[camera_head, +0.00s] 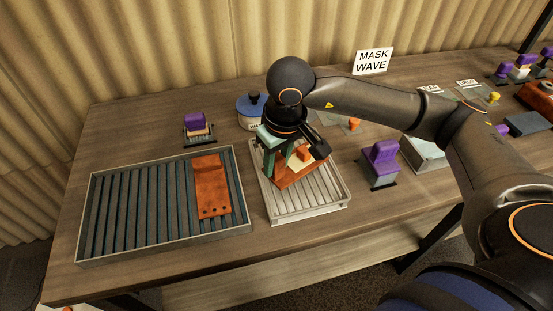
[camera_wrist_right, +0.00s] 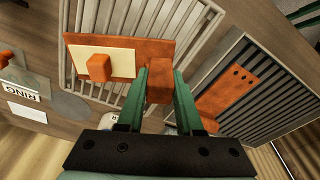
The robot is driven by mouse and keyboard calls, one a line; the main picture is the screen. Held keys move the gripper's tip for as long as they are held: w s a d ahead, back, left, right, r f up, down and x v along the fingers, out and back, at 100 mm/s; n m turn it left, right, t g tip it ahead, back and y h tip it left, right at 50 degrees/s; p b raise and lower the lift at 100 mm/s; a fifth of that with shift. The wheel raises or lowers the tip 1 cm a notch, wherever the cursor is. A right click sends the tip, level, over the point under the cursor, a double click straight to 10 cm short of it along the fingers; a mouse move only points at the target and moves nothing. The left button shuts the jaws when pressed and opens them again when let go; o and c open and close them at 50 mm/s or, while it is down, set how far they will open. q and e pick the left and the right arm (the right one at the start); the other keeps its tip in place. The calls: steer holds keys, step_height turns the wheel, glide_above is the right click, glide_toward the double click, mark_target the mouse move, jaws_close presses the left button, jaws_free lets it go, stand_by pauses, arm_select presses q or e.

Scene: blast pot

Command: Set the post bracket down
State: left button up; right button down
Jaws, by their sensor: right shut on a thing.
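The post bracket (camera_head: 290,182) is a rust-orange plate with a cream panel and an orange block on it. In the right wrist view its plate (camera_wrist_right: 140,45) lies across the slats, and its square post (camera_wrist_right: 159,84) is between my green fingers. My right gripper (camera_head: 281,160) is shut on that post, over the pale slatted tray (camera_head: 308,210). I cannot tell whether the plate touches the slats. The arm and fingers hide part of the bracket in the head view. My left gripper is not in view.
A dark slatted tray (camera_head: 160,240) at left holds a rust-orange plate (camera_head: 211,187) with small holes. A purple-handled stand (camera_head: 380,160) is right of the pale tray. A blue pot (camera_head: 249,112) and another purple-topped piece (camera_head: 196,124) stand behind. The front table edge is close.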

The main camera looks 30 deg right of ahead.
steer(key=shift+f, duration=0.1)
steer(key=c, duration=1)
jaws_free()
steer(key=shift+f+b, duration=0.1)
steer(key=shift+b, duration=0.2)
steer(key=o, duration=0.4)
steer(key=shift+o, duration=0.2)
steer(key=shift+r+p, duration=0.25)
steer(key=shift+p, duration=0.05)
steer(key=shift+r, duration=0.35)
step_height(320, 180, up, 11)
steer(key=s, duration=0.1)
steer(key=shift+s, duration=0.4)
